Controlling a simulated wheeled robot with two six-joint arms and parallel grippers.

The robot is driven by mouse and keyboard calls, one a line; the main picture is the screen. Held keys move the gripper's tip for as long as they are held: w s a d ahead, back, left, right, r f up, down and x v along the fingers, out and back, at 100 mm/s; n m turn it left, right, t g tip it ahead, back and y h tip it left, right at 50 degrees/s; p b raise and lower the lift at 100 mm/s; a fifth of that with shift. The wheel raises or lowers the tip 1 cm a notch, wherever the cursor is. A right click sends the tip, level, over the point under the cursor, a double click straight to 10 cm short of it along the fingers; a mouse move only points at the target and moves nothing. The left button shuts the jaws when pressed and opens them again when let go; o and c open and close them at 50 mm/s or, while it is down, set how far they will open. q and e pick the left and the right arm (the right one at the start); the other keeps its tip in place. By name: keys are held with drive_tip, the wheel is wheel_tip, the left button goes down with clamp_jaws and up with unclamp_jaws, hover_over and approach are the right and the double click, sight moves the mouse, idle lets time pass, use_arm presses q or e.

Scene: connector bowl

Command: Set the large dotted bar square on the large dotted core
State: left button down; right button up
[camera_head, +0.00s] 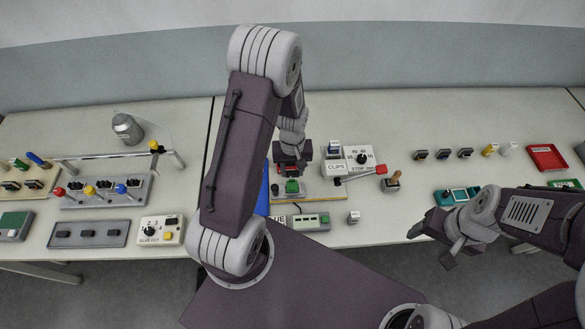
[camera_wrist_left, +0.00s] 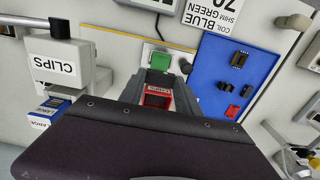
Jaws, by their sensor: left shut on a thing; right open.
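My left gripper (camera_head: 292,168) reaches down over a small beige fixture board (camera_head: 325,188) in the middle of the table. In the left wrist view its jaws (camera_wrist_left: 157,88) are shut on a small dark piece, mostly hidden, that I take to be the large dotted bar. A red-framed part (camera_wrist_left: 158,99) with a white label shows between the jaws. I cannot make out dots or the core, nor tell whether the held piece touches anything. A green block (camera_wrist_left: 158,62) on the board stands just beyond the jaws; it also shows in the head view (camera_head: 292,186). My right gripper (camera_head: 447,245) is open and empty.
A blue board (camera_wrist_left: 215,75) with several small black pieces lies beside the fixture. A white clips box (camera_wrist_left: 62,65) stands on the other side.

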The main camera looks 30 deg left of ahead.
sight(292, 186)
use_arm(q)
drive_tip(key=shift+f+b, duration=2.85)
drive_tip(key=shift+f, duration=1.05)
drive_tip(key=c, duration=0.8)
unclamp_jaws()
drive_tip(key=shift+o, duration=0.2)
drive_tip(key=shift+r, duration=0.15)
wheel_tip(292, 186, up, 9)
drive_tip(key=shift+f+b, duration=0.1)
drive_tip(key=shift+b, duration=0.2)
